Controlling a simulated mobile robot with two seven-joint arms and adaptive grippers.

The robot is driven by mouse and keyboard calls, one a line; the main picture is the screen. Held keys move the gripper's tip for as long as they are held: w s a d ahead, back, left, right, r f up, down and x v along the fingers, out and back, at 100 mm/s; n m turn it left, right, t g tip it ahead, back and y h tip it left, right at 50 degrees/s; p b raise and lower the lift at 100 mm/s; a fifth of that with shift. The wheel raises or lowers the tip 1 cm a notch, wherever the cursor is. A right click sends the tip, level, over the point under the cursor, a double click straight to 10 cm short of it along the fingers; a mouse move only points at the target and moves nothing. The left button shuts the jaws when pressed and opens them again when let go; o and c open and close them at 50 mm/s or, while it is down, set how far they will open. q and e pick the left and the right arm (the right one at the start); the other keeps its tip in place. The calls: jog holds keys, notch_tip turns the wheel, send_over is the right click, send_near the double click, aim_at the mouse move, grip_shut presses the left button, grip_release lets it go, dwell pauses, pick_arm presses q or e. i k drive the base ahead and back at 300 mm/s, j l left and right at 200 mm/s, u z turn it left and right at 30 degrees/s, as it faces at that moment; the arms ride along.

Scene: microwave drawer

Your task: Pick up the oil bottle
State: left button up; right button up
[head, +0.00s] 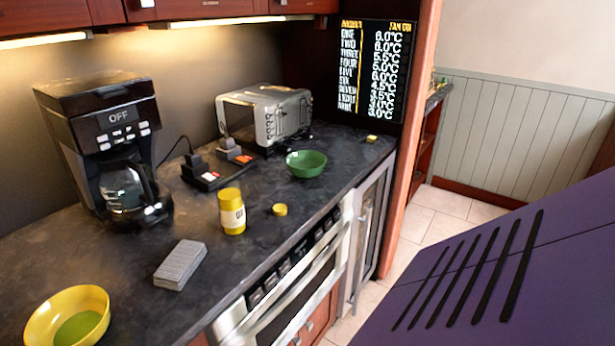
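A small yellow bottle (232,212) with a pale label stands upright on the dark counter (140,265), near its front edge. It is the only bottle-like thing in view, and I cannot read its label to tell whether it holds oil. A small round yellow lid-like piece (279,209) lies just to its right, apart from it. Neither of my grippers shows in the head view.
A coffee maker (105,145) stands left, a toaster (264,115) at the back. A green bowl (306,163), grey block (181,265) and yellow bowl (40,322) are on the counter. An oven (290,300) is below. The lower right is blocked from view.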

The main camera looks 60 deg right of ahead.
aim_at(228, 191)
jog(key=j+z, duration=0.1)
jog(key=z, duration=0.65)
jog(key=k+j+z, duration=0.1)
jog(key=z, duration=0.65)
